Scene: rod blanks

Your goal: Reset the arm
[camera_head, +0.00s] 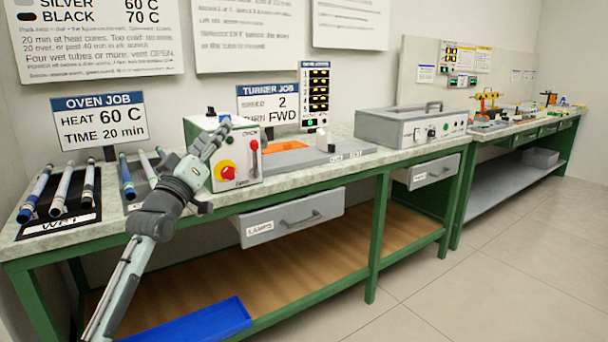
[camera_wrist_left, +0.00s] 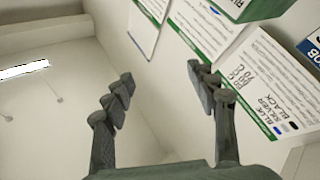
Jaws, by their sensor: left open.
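My left arm comes in from the lower left of the head view and reaches up over the front edge of the bench. Its gripper (camera_head: 221,128) is in front of the turner box (camera_head: 240,150), by its left side; I cannot tell if it touches. In the left wrist view the two fingers of the gripper (camera_wrist_left: 161,76) are apart, with nothing between them. They point up toward the wall and its posters (camera_wrist_left: 255,80). My right gripper is in neither view.
Rods with blue or dark ends (camera_head: 62,190) lie on a dark mat marked WET (camera_head: 60,228). More rods (camera_head: 127,178) lie beside my forearm. A grey box (camera_head: 385,128) stands on the bench (camera_head: 310,178). A blue tray (camera_head: 200,322) is below. Floor at right is clear.

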